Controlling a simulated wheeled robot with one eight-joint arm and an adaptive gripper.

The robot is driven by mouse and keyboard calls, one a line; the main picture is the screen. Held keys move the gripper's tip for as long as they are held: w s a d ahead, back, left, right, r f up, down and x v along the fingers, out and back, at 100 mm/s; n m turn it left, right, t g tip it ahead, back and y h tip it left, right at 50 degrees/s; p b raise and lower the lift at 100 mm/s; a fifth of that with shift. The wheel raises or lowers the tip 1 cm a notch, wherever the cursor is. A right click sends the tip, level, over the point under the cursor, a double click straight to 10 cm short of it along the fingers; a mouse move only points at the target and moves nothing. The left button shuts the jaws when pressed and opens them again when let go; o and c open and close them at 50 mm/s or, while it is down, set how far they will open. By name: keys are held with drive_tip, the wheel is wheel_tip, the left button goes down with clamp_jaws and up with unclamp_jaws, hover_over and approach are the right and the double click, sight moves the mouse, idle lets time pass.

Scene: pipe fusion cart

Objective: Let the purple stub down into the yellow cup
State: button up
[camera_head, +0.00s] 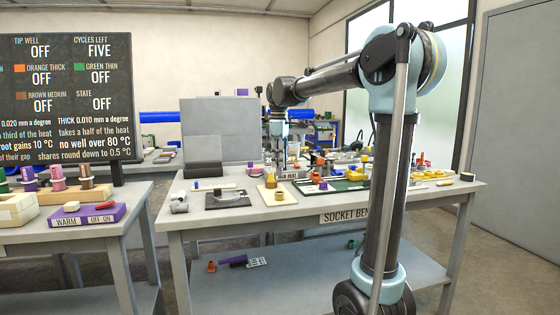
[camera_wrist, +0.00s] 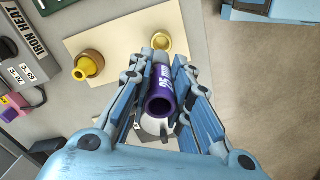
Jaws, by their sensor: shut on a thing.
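The purple stub (camera_wrist: 161,96), a short hollow tube with white lettering, is between the fingers of my gripper (camera_wrist: 161,78) in the wrist view. Its open end faces the camera. A yellow cup (camera_wrist: 162,43) shows just beyond the fingertips on a cream board (camera_wrist: 118,38). The stub appears apart from the cup; its far end is hidden by the fingers. A second yellow piece with a brown collar (camera_wrist: 88,66) stands on the board to the left. In the head view the cream board (camera_head: 263,198) carries two yellowish pieces, and the stub cannot be made out.
A box labelled IRON HEAT (camera_wrist: 38,40) lies left of the board in the wrist view. The socket bench (camera_head: 240,222) also carries a dark plate (camera_head: 228,199) and several small parts. A side table (camera_head: 60,232) with a purple WARM box (camera_head: 92,216) stands left.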

sight(280, 175)
drive_tip(key=shift+w, duration=0.1)
drive_tip(key=shift+f, duration=2.75)
drive_tip(key=shift+f, duration=2)
drive_tip(key=o, duration=0.9)
drive_tip(key=shift+c, duration=0.2)
